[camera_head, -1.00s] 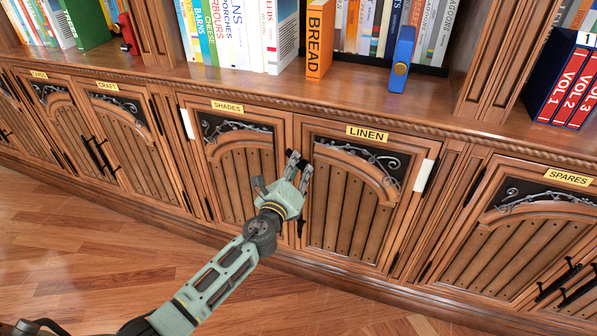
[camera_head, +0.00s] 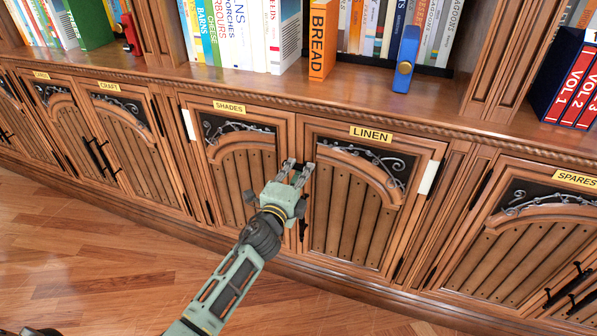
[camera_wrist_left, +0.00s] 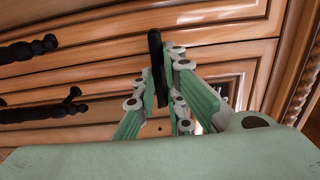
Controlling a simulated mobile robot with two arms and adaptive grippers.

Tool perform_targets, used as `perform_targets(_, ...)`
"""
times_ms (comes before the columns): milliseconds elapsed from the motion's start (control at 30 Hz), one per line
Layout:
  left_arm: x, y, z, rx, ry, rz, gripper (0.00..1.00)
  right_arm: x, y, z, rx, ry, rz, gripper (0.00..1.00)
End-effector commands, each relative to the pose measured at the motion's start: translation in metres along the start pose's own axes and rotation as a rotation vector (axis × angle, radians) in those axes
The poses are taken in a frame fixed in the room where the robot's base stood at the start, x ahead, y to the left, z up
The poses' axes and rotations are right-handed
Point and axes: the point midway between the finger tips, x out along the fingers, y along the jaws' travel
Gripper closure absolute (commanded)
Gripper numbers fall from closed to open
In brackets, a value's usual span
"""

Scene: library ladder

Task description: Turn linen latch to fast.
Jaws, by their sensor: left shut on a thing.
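The linen door (camera_head: 356,214) is the panelled cabinet door under the yellow LINEN label (camera_head: 371,134); it looks closed. My left gripper (camera_head: 297,170) is at its upper left edge, by the seam with the shades door (camera_head: 243,180). In the left wrist view my gripper (camera_wrist_left: 168,75) is shut on a narrow black bar, the linen latch (camera_wrist_left: 156,65), which stands about upright between the fingers in that picture. The head view hides most of the latch behind the fingers, so its setting cannot be read there. My right gripper is not in view.
Black door handles (camera_wrist_left: 30,48) lie to one side of the fingers in the wrist view. Above the doors is a shelf ledge with books, an orange BREAD book (camera_head: 322,40) and a blue block with a brass knob (camera_head: 405,60). The wooden floor (camera_head: 110,260) is clear.

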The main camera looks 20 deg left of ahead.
Motion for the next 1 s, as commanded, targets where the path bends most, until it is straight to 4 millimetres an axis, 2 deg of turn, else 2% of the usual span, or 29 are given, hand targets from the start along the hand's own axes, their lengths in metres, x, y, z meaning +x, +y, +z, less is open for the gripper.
perform_targets(600,-0.0001,0.0014,0.0005,-0.047,-0.001,0.002,1.00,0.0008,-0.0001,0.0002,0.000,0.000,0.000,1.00)
perform_targets(633,-0.0001,0.0014,0.0005,-0.047,-0.001,0.002,0.88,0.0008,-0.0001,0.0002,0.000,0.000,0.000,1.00)
perform_targets(800,-0.0001,0.0013,0.0004,-0.045,-0.001,0.001,0.73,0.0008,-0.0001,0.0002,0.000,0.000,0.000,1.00)
perform_targets(1000,-0.0001,0.0010,0.0002,-0.043,0.000,0.001,0.71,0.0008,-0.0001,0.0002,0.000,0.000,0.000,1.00)
